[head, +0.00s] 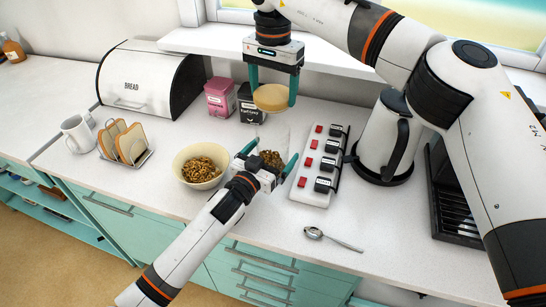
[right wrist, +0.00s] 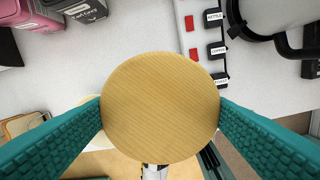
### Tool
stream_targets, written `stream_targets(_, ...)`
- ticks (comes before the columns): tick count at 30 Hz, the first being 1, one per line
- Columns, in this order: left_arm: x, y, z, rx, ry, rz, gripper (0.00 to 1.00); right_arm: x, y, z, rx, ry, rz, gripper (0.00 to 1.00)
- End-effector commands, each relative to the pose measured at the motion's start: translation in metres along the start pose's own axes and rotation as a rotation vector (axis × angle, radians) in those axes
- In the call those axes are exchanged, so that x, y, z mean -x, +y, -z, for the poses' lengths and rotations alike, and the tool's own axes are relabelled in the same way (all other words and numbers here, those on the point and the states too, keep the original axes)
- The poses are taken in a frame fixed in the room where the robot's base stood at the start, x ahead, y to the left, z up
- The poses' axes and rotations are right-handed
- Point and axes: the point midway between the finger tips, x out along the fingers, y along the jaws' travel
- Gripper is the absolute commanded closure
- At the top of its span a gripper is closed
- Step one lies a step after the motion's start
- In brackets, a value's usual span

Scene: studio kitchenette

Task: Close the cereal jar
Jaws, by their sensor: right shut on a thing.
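The cereal jar (head: 271,158) is clear glass with brown cereal low inside. It stands open-topped on the counter between the two teal fingers of my left gripper (head: 273,152). I cannot tell whether those fingers press on the glass. My right gripper (head: 273,94) is shut on the round pale wooden lid (head: 271,99), holding it by its sides. The lid looks roughly level and is held above the jar, apart from it. In the right wrist view the lid (right wrist: 160,106) fills the middle between both fingers and hides the jar.
A bowl of cereal (head: 202,167) stands left of the jar. A power strip with red switches (head: 315,165) lies to its right, with a kettle (head: 388,140) beyond. Pink (head: 219,97) and black (head: 248,103) tins stand behind. A spoon (head: 332,239) lies at the front right.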

Motion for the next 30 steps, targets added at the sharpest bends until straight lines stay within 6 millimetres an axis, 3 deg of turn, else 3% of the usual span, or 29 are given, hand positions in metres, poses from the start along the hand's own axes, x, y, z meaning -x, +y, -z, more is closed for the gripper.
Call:
stream_targets(8,-0.001,0.0,0.0,0.0,0.0,0.0,0.02,0.0,0.0,0.0,0.0,0.0,0.0,0.47)
stream_targets(20,0.0,0.0,0.0,0.001,0.0,0.0,0.66,0.0,0.0,0.0,0.0,0.0,0.0,0.47)
stream_targets(25,0.0,0.0,0.0,0.001,0.0,0.0,0.66,-0.007,0.0,0.0,0.0,0.0,0.002,0.47)
stream_targets(30,0.0,0.0,0.0,0.001,0.0,0.0,0.66,-0.032,-0.001,0.0,0.001,0.001,0.002,0.47)
